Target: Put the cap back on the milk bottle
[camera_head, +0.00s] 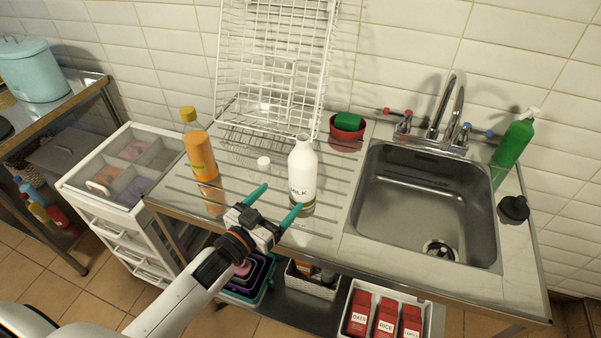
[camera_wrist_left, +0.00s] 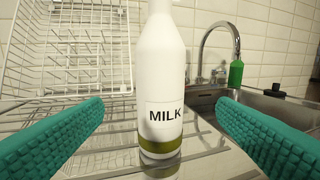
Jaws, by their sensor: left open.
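The white milk bottle (camera_head: 302,172) stands upright on the ridged steel drainboard, left of the sink. It also fills the middle of the left wrist view (camera_wrist_left: 159,80), with its MILK label and a green band near the base. A small white cap (camera_head: 263,163) lies on the drainboard to the left of the bottle. My left gripper (camera_head: 274,197) is open, its green fingers pointing toward the bottle from the front. In the left wrist view the bottle shows between the two fingers and farther off, with nothing held. My right gripper is not in view.
A white wire dish rack (camera_head: 270,70) stands behind the bottle. An orange juice bottle (camera_head: 199,150) stands to the left. A red bowl with a green sponge (camera_head: 347,130) is behind right. The sink (camera_head: 425,205), with its faucet (camera_head: 447,105), lies to the right.

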